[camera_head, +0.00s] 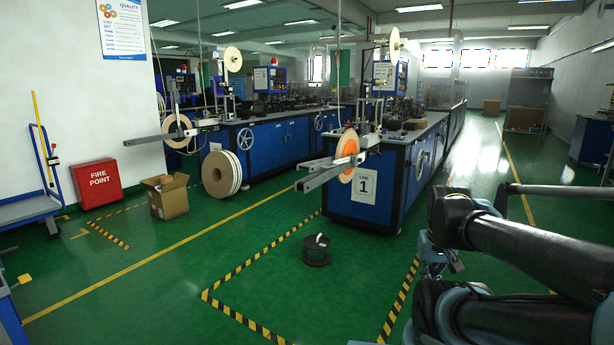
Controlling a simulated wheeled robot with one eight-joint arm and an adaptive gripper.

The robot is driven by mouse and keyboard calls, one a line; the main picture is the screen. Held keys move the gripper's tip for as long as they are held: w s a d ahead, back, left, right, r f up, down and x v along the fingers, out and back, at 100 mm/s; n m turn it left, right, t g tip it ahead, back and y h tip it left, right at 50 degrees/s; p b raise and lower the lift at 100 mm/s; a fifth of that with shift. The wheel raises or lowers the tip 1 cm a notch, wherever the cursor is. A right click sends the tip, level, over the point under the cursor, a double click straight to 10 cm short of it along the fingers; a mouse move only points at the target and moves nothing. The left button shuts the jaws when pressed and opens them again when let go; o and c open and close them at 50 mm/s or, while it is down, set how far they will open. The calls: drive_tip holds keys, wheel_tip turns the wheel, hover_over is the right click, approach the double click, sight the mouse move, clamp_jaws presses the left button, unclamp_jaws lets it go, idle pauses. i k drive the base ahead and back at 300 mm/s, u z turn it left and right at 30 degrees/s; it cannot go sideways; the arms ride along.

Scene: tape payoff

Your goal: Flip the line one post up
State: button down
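The line 1 machine (365,205) is a blue cabinet in the middle, with a white "LINE 1" sign (364,187) on its near end. A grey metal bar (325,175) sticks out from that end toward the left. An orange and white tape reel (347,157) hangs upright beside the bar. A pale reel (394,44) sits on top of a thin upright stand. Which part is the post, and whether it is folded, I cannot tell. My dark arm fills the lower right, apart from the machine. I cannot make out my gripper's fingers.
A black spool (316,250) lies on the floor before the machine, inside yellow-black floor tape (238,317). A second blue machine (265,142), a large white roll (221,174), a cardboard box (167,197) and a red fire box (97,184) stand left. Green floor is open in front.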

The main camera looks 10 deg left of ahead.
sight(331, 163)
drive_tip(key=i, duration=0.85)
